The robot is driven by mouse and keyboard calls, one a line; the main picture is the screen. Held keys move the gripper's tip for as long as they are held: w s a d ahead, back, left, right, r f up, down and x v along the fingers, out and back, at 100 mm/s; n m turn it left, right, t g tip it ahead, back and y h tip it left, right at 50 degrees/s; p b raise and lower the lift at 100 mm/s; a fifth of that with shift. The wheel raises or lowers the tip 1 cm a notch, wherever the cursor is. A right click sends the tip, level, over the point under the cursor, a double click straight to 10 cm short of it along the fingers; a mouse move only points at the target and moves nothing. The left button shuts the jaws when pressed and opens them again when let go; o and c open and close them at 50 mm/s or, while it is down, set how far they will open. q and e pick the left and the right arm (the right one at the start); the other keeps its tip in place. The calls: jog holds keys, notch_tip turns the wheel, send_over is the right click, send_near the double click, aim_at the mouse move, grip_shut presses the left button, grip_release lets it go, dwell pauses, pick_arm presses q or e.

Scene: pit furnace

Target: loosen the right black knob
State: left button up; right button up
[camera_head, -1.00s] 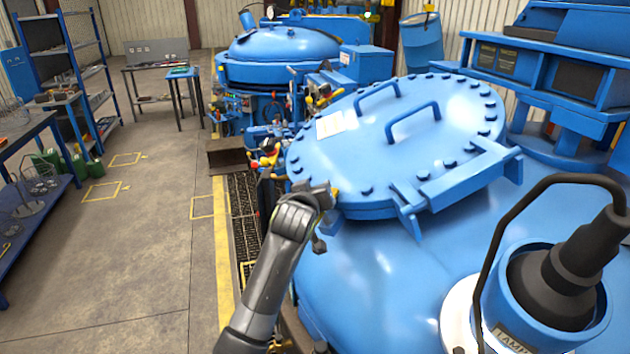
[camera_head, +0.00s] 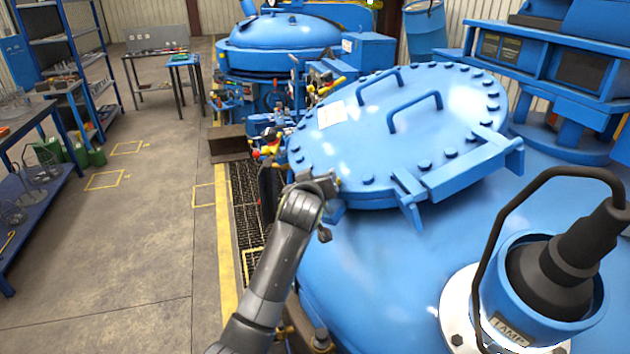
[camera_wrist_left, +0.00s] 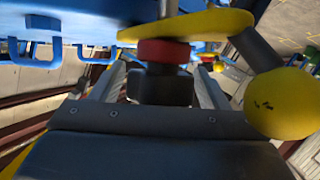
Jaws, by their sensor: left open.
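In the left wrist view, a dark, blocky black knob (camera_wrist_left: 163,86) sits under a red ring (camera_wrist_left: 164,52) and a yellow lever (camera_wrist_left: 187,25). My left gripper (camera_wrist_left: 162,76) is open, with one grey finger on each side of the knob. I cannot tell whether either finger touches it. In the head view, my left gripper (camera_head: 323,186) is at the near left edge of the round blue lid (camera_head: 385,130). The knob cannot be made out there, as the gripper and lid edge cover that spot. My right gripper is not in view.
A yellow ball (camera_wrist_left: 281,103) on a dark rod is close to the right of my fingers. A blue lamp housing (camera_head: 548,290) with a black cable stands on the vessel at the right. A floor grating (camera_head: 245,205) runs along the vessel's left side.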

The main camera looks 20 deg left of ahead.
pick_arm(q)
jog(key=b+v, duration=0.5)
jog(key=v, duration=1.2)
jog(key=shift+s, duration=0.2)
